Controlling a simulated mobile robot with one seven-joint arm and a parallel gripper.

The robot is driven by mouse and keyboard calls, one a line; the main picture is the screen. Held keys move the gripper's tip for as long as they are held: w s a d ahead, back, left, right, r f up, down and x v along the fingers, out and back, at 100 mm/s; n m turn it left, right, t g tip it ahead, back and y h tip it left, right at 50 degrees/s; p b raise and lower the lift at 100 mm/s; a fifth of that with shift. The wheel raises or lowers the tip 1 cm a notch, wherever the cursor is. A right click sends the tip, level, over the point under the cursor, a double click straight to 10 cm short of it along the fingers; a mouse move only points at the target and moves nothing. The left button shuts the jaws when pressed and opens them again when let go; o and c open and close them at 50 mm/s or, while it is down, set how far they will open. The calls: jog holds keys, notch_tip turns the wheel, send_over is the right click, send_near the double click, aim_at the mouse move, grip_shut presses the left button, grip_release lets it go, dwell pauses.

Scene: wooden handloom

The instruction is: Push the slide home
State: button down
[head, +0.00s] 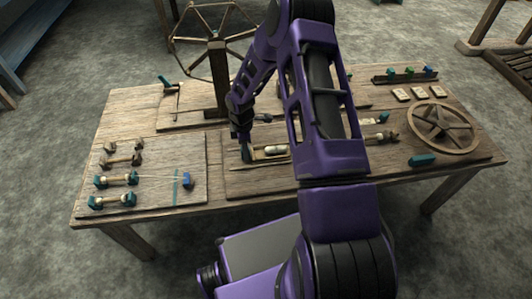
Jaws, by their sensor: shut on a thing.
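The slide (283,149) appears to be the small pale wooden piece lying flat on the middle board, with a whitish rounded part on it. My gripper (246,158) points down at the left end of this piece. Its fingers are small and dark here, and it appears shut on the slide's left end. The exact contact is hard to make out. My purple arm crosses the middle of the view and hides the board to the right of the slide.
A left board (150,192) holds several pegs and spools with teal ends. A spoked wooden reel (216,40) stands behind my gripper. A spoked wheel (443,128) and a teal block (423,160) lie at the right. The table's front edge (260,199) is clear.

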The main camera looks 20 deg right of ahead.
jog(key=s+d, duration=0.1)
jog(key=d, duration=0.6)
jog(key=s+d+p, duration=0.1)
jog(key=s+d, duration=0.1)
jog(key=d, duration=0.5)
jog(key=s+d+p, duration=0.1)
jog(key=d, duration=0.7)
jog(key=shift+s, duration=0.15)
jog(key=shift+a, duration=0.1)
jog(key=c, duration=0.6)
grip_release()
jog(key=shift+o, duration=0.2)
notch_tip(320, 180, up, 7)
jog(key=p, duration=0.4)
jog(key=shift+p, duration=0.3)
